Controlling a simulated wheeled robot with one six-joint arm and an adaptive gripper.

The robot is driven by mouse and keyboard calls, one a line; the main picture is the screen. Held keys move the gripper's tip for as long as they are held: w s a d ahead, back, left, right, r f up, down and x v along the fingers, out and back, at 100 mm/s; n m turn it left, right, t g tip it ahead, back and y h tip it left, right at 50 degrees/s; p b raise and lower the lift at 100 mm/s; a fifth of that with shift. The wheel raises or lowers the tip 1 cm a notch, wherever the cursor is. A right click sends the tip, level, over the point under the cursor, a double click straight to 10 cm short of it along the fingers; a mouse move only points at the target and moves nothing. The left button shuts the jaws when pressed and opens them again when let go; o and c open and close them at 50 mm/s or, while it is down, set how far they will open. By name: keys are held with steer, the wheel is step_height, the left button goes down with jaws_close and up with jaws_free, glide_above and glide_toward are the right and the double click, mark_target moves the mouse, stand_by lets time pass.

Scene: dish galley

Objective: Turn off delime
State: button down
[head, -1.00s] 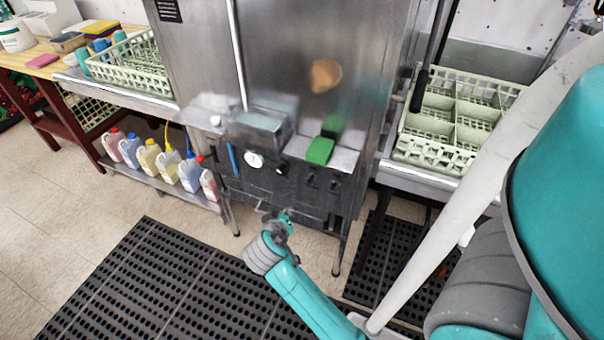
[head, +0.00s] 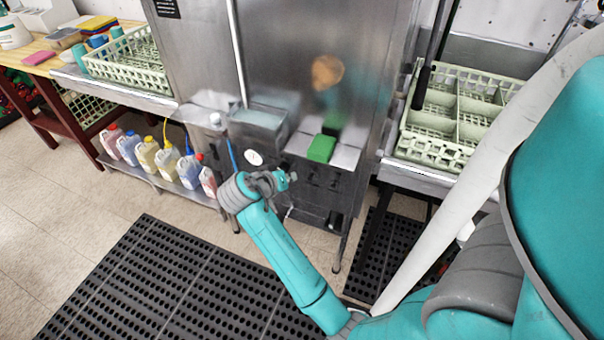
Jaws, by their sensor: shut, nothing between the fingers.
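The steel dish machine (head: 290,60) stands in the middle of the head view. Its dark lower front panel (head: 325,200) carries a round white gauge (head: 253,158) and several small dark switches (head: 313,177). I cannot read any labels, so I cannot tell which switch is the delime one or how it is set. My gripper (head: 287,180) is shut and empty, in front of the panel below and right of the gauge, beside the switches. My gripper and wrist hide part of the panel. I cannot tell whether the fingertips touch it.
A green block (head: 321,148) sits on the machine's ledge. Several chemical jugs (head: 165,160) stand on a low shelf at left. Pale green racks rest on the left counter (head: 130,65) and right counter (head: 440,120). Black perforated mats (head: 150,280) cover the floor.

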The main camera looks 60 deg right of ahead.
mark_target(312, 176)
steer(key=x, duration=1)
